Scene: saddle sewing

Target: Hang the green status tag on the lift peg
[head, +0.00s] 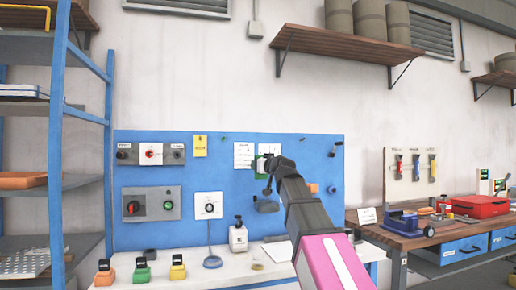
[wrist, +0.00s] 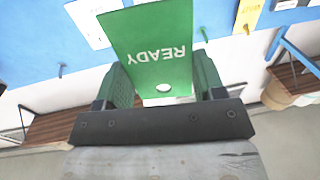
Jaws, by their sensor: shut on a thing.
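The green status tag (wrist: 150,40), lettered READY, fills the upper middle of the wrist view, its lettering upside down there. My gripper (wrist: 163,78) is shut on the tag near its end with the round hole, which shows between the fingers. In the head view my gripper (head: 264,172) is in front of the blue board, and my arm hides most of the tag; a green bit (head: 260,163) shows beside it. Small green pegs show in the wrist view, one at left (wrist: 62,69) and one near the tag (wrist: 204,33). I cannot tell which is the lift peg.
The blue board (head: 225,165) carries switch boxes, white sheets and a yellow tag (head: 200,146). Below it a white bench (head: 215,277) holds colored blocks and a white bottle (head: 238,236). A wooden shelf (head: 340,45) juts out above. A blue rack (head: 62,150) stands left.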

